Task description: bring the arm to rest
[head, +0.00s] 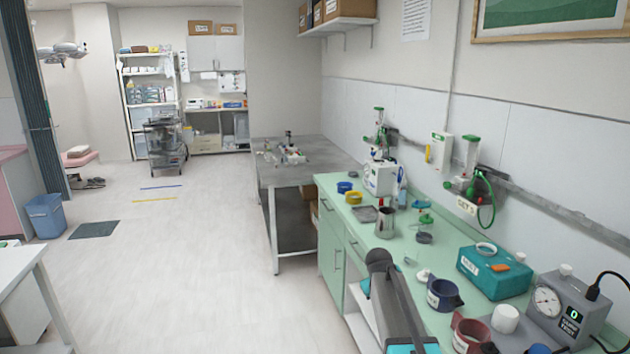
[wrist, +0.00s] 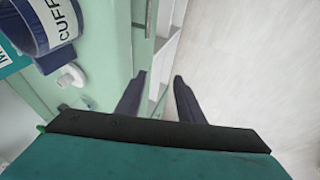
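My gripper (wrist: 160,90) shows in the wrist view as two dark fingers standing apart, with nothing between them. The counter's edge and the pale floor are visible through the gap. My grey arm (head: 396,305) shows in the head view in front of the green counter (head: 345,215), reaching over its front edge at the lower middle. The fingers cannot be made out in the head view.
A teal box (head: 495,272) and a gauge unit (head: 570,308) stand farther right.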

